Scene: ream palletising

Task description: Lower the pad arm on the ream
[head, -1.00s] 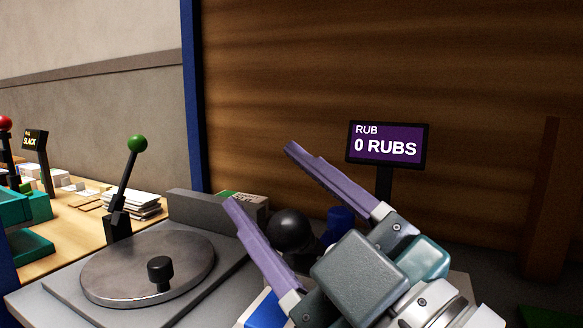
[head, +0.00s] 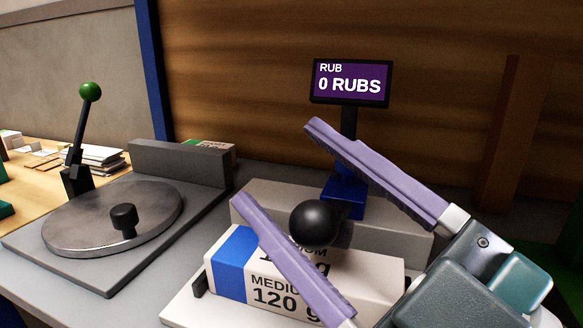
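The ream (head: 232,265) is a white pack with a blue end and the print "MEDIUM 120 g". It lies in front of a grey block. A black ball knob (head: 314,223), which looks like the end of the pad arm, shows above the ream. The rest of that arm is mostly hidden. My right gripper (head: 275,160) is open, with long purple fingers on either side of the knob in this view. One finger crosses in front of the ream. I cannot tell whether either finger touches the knob. My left gripper is not in view.
A purple sign (head: 350,83) reading "RUB 0 RUBS" stands on a blue base (head: 345,197) behind the ream. A round metal turntable (head: 80,222) with a black knob and a green-knobbed lever (head: 85,125) stand at left. A wooden wall (head: 430,60) closes the back.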

